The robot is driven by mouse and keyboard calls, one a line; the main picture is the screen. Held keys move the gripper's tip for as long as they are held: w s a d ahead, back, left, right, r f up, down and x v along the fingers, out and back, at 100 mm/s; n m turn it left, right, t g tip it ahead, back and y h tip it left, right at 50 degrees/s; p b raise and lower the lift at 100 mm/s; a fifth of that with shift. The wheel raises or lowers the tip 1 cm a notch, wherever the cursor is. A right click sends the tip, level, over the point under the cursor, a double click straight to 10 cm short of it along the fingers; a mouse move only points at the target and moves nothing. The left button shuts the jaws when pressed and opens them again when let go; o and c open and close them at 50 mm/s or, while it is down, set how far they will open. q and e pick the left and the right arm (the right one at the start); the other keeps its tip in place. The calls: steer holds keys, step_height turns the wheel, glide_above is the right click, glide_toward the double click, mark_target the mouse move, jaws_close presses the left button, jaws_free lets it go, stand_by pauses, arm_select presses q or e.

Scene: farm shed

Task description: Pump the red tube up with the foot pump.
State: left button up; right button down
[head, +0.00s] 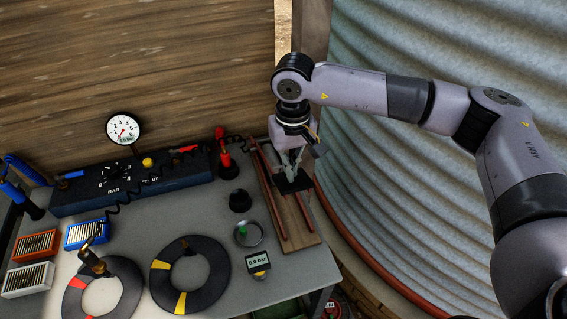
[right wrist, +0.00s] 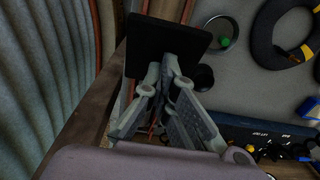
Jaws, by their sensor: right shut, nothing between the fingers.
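The red tube, a black ring with red marks (head: 129,275), lies at the front left of the bench in the head view. A brass and black fitting (head: 95,263) sits at its top edge. The foot pump appears to be the wooden board (head: 303,222) with red bars and a black pedal plate (head: 298,185) at the bench's right end. The plate also shows in the right wrist view (right wrist: 160,40). My right gripper (head: 290,171) points down, fingers shut and empty, with its tips at the plate; whether they touch is unclear. My left gripper is out of view.
A yellow-marked ring (head: 217,268) lies beside the red one, near a 0.0 bar display (head: 258,262). A dark console (head: 130,183) with a round gauge (head: 123,128) stands behind. A corrugated wall (head: 400,160) closes the right side. Small slatted boxes (head: 36,246) stand left.

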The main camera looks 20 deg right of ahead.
steer(key=shift+s+f+b, duration=0.15)
steer(key=shift+f+b, duration=0.4)
steer(key=shift+f, duration=0.2)
steer(key=shift+s+f+b, duration=0.1)
steer(key=shift+f+b, duration=0.4)
steer(key=shift+f, duration=0.25)
steer(key=f+b, duration=0.4)
steer(key=s+f+b, duration=0.1)
steer(key=f+b, duration=0.1)
steer(key=r+p, duration=0.2)
steer(key=r, duration=0.2)
steer(key=w+r+p, duration=0.1)
steer(key=r+p, duration=0.1)
steer(key=r, duration=0.3)
steer(key=w+r+p, duration=0.1)
steer(key=r+p, duration=0.1)
steer(key=r, duration=0.2)
steer(key=shift+w+r, duration=0.2)
steer(key=shift+r, duration=0.15)
stand_by(0.4)
steer(key=shift+s+f+b, duration=0.2)
steer(key=shift+f+b, duration=0.9)
steer(key=shift+f, duration=0.15)
steer(key=shift+s+f+b, duration=0.25)
steer(key=shift+f+b, duration=0.8)
steer(key=shift+f, duration=0.25)
steer(key=shift+s+f+b, duration=0.2)
steer(key=shift+f+b, duration=0.9)
steer(key=shift+f, duration=0.25)
